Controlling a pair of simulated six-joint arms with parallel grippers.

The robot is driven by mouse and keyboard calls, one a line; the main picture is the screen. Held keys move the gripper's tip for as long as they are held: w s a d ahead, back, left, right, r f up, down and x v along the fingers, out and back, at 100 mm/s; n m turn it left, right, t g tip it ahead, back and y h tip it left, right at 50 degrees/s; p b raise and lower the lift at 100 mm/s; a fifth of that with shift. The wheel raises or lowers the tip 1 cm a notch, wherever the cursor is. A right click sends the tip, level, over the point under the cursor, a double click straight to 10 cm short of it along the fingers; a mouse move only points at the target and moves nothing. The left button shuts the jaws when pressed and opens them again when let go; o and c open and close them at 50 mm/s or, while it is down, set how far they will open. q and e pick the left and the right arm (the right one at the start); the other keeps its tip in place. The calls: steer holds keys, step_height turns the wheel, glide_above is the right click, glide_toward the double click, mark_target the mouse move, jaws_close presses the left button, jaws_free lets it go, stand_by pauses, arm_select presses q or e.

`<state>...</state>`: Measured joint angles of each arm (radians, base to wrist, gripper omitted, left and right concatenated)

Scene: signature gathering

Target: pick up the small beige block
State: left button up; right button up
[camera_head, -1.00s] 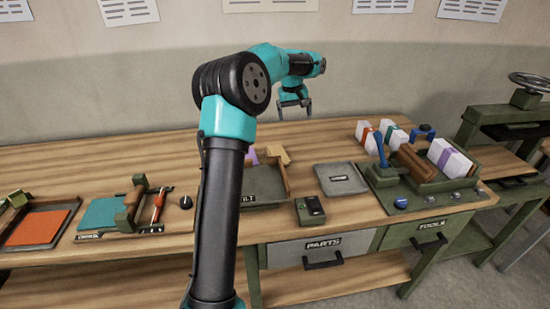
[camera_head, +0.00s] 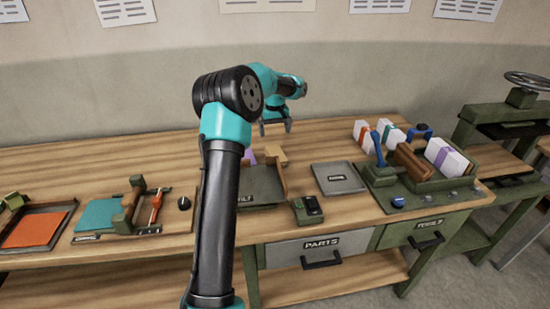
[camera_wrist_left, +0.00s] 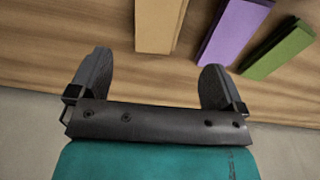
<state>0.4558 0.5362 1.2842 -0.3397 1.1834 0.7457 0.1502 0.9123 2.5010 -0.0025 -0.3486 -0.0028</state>
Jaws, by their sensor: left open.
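A small beige block (camera_head: 275,153) stands on the table at the back of the dark tray. In the left wrist view the beige block (camera_wrist_left: 158,24) lies ahead of the fingers, between their lines and a little left of centre. My left gripper (camera_head: 275,127) is open and empty, above and behind the block in the head view. A purple block (camera_wrist_left: 232,30) and a green block (camera_wrist_left: 279,49) lie to the right of the beige one. My right gripper is not in view.
The dark tray (camera_head: 262,185) stands just in front of the blocks. A grey flat plate (camera_head: 338,178) and a crowded green tool holder (camera_head: 415,180) are to the right. An orange pad (camera_head: 35,229) and a teal pad (camera_head: 98,216) are left. The back table is clear.

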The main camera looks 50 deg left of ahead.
mark_target(275, 154)
arm_select(q)
step_height(275, 154, down, 7)
steer(key=shift+r, duration=0.2)
steer(key=shift+f, duration=0.1)
steer(key=shift+d+f, duration=0.15)
steer(key=shift+f, duration=2.35)
steer(key=shift+c, duration=0.4)
steer(key=c, duration=1)
steer(key=shift+r, duration=0.15)
step_height(275, 154, up, 10)
steer(key=shift+f, duration=0.1)
